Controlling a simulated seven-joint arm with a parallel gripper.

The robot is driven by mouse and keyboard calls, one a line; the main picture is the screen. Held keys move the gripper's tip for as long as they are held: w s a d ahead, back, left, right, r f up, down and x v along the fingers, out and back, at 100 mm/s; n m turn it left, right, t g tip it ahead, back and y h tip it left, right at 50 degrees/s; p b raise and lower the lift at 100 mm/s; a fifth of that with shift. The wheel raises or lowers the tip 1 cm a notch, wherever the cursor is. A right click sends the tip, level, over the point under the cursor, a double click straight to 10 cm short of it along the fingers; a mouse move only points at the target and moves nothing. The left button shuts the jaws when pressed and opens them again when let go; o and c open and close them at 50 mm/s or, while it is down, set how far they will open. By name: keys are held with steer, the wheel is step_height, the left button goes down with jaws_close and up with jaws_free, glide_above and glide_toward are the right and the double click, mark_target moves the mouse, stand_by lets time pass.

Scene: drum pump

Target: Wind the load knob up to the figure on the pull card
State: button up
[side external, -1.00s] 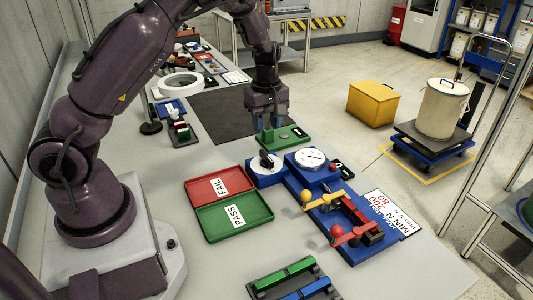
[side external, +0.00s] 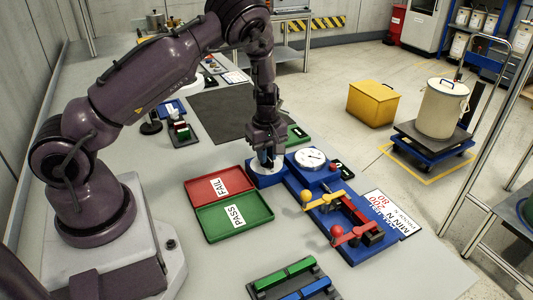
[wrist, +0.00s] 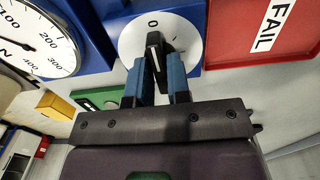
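The load knob (wrist: 155,43) is black with a white line, on a white dial on a blue block. The line points at the dial's 0. My gripper (wrist: 157,62) is down at the knob, its blue fingertips on either side of it; I cannot tell whether they press on it. In the side view my gripper (side external: 266,158) hides most of the knob. The round white gauge (side external: 311,158) stands beside it; the wrist view shows its scale (wrist: 30,40) with 100 to 400. The white pull card (side external: 392,213) shows a red 200 and a red 80.
The red FAIL tray (side external: 207,197) and green PASS tray (side external: 250,212) lie left of the blue fixture. The fixture carries a yellow lever (side external: 325,200) and a red lever (side external: 350,236).

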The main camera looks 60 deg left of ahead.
jaws_close()
steer(key=m, duration=0.4)
steer(key=shift+o, duration=2.4)
jaws_free()
step_height(320, 180, up, 13)
